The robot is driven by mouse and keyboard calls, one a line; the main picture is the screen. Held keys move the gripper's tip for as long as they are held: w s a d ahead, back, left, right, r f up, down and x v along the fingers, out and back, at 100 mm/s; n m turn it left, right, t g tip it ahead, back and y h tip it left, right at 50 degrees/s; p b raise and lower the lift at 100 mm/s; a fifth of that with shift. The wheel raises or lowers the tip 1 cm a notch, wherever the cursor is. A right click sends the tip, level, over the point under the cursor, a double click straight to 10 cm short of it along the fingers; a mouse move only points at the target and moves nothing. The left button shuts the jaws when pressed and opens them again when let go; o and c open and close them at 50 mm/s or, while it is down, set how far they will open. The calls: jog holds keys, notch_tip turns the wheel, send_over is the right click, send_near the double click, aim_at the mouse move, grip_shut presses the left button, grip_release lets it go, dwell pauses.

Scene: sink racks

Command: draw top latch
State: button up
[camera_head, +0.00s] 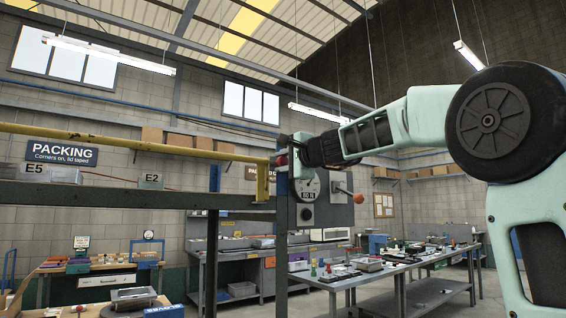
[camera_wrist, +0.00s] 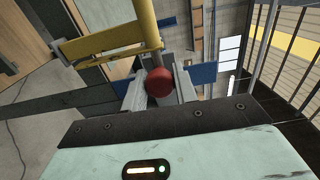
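The top latch is a yellow bar (camera_head: 130,143) running across the upper left in the head view, with a bent yellow end piece (camera_head: 262,180). Its near end carries a red knob (camera_head: 281,160). In the wrist view the round red knob (camera_wrist: 159,82) sits at the end of the yellow bar (camera_wrist: 145,25). My gripper (camera_wrist: 160,88) has one pale finger on each side of the knob, and the knob fills the gap between them. In the head view my gripper (camera_head: 290,157) is at the bar's right end, its fingers mostly hidden.
A grey beam (camera_head: 130,197) runs below the bar to an upright post (camera_head: 281,240). A grey dial scale (camera_head: 308,190) and an orange-knobbed lever (camera_head: 350,194) are close behind my gripper. Workbenches (camera_head: 385,268) stand farther back.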

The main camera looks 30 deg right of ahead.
grip_shut()
jog(key=shift+d+b, duration=0.55)
jog(key=shift+d, duration=1.45)
jog(key=o, duration=0.9)
grip_release()
jog(key=shift+d, duration=0.1)
jog(key=s+b, duration=0.4)
jog(key=s, duration=1.3)
jog(key=shift+s+d+b, duration=0.2)
jog(key=shift+b, duration=0.15)
